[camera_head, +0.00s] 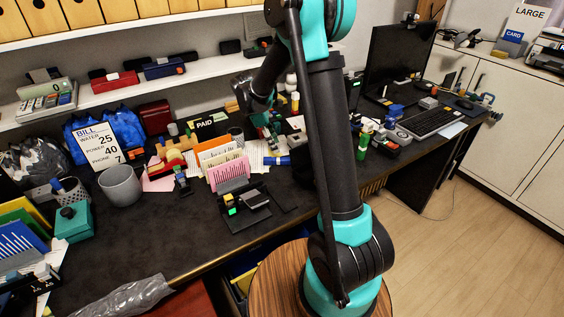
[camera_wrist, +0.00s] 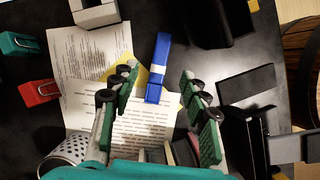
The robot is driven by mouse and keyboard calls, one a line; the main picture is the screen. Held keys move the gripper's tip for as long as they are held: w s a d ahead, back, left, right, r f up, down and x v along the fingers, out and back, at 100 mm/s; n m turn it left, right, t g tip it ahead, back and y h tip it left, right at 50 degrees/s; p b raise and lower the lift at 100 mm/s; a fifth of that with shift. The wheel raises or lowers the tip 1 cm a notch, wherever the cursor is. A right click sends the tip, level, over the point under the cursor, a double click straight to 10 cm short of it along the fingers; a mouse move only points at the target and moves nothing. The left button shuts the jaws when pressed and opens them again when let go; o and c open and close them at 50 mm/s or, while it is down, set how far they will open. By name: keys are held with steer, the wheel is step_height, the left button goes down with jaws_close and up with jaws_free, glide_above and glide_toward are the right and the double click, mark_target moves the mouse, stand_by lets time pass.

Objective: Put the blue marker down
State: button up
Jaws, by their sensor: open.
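The blue marker (camera_wrist: 157,68), with a pale band round its middle, lies on printed papers (camera_wrist: 85,60) and a yellow patch in the wrist view. It also shows in the head view (camera_head: 277,161). My gripper (camera_wrist: 159,78) is open, with its two green-padded fingers spread on either side of the marker. I see gaps between the marker and both fingers. In the head view my gripper (camera_head: 271,138) hangs just above the marker; its fingertips are small there, and I cannot tell their exact height.
A wire-mesh cup (camera_wrist: 62,163) stands close by my left finger. Red (camera_wrist: 40,91) and teal (camera_wrist: 20,43) clips lie left of the papers. Black trays (camera_wrist: 250,135) stand to the right. The desk front (camera_head: 150,230) has bare room.

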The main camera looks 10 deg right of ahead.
mark_target(282, 159)
steer(key=shift+x, duration=3.7)
steer(key=shift+a, duration=0.2)
jaws_close()
